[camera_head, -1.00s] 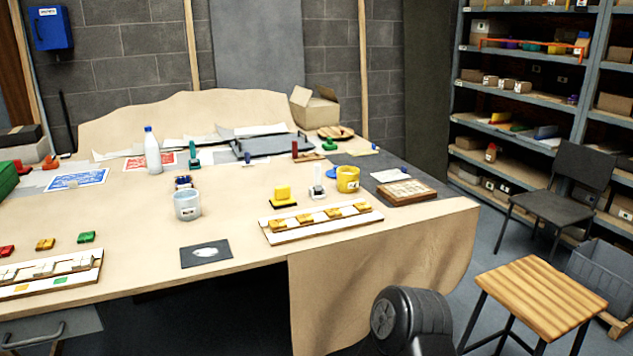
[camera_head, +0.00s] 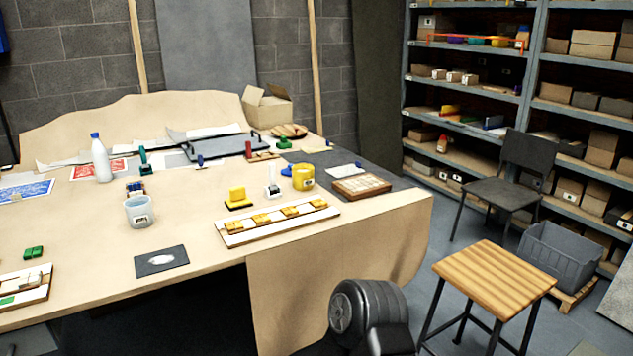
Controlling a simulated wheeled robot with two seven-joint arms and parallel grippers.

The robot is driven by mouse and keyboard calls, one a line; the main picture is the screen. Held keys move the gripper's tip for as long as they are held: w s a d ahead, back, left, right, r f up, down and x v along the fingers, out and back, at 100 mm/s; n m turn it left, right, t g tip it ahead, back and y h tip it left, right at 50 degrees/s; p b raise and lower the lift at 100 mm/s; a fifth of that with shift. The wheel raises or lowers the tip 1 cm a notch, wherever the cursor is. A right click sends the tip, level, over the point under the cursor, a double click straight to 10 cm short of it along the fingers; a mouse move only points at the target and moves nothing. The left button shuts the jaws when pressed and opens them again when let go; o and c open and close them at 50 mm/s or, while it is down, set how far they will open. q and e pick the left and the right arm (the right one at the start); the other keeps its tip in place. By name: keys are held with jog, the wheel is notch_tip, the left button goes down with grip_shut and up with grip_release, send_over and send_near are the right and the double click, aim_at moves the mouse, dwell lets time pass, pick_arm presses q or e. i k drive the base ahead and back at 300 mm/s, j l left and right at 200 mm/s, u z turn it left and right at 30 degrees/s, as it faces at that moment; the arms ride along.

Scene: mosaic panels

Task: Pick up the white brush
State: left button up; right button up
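A small white upright tool with a dark handle or tip, which looks like the white brush (camera_head: 272,188), stands on the workbench (camera_head: 205,235) between a yellow block and a yellow cup. It is too small to make out its bristles. Neither of my grippers is in view. Only a dark rounded part of my own arm shows at the bottom, in front of the bench edge, well away from the brush.
The yellow cup (camera_head: 303,177), yellow block (camera_head: 237,196) and tray of yellow tiles (camera_head: 278,222) crowd the brush. A glass jar (camera_head: 140,210) stands to the left. A wooden stool (camera_head: 493,280) and dark chair (camera_head: 508,185) stand on the floor at right.

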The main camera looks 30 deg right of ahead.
aim_at(272, 187)
jog(key=i+l+u, duration=0.1)
jog(key=i+l, duration=0.15)
jog(key=i+l+u, duration=0.1)
jog(key=l, duration=0.25)
jog(key=i+l+u, duration=0.1)
jog(key=i+l, duration=0.2)
jog(key=i+l+u, duration=0.1)
jog(key=l, duration=0.3)
jog(key=i+l+u, duration=0.1)
jog(key=i+l, duration=0.15)
jog(key=l, duration=0.15)
jog(key=i+l+u, duration=0.1)
jog(key=l, duration=0.3)
jog(key=i, duration=0.1)
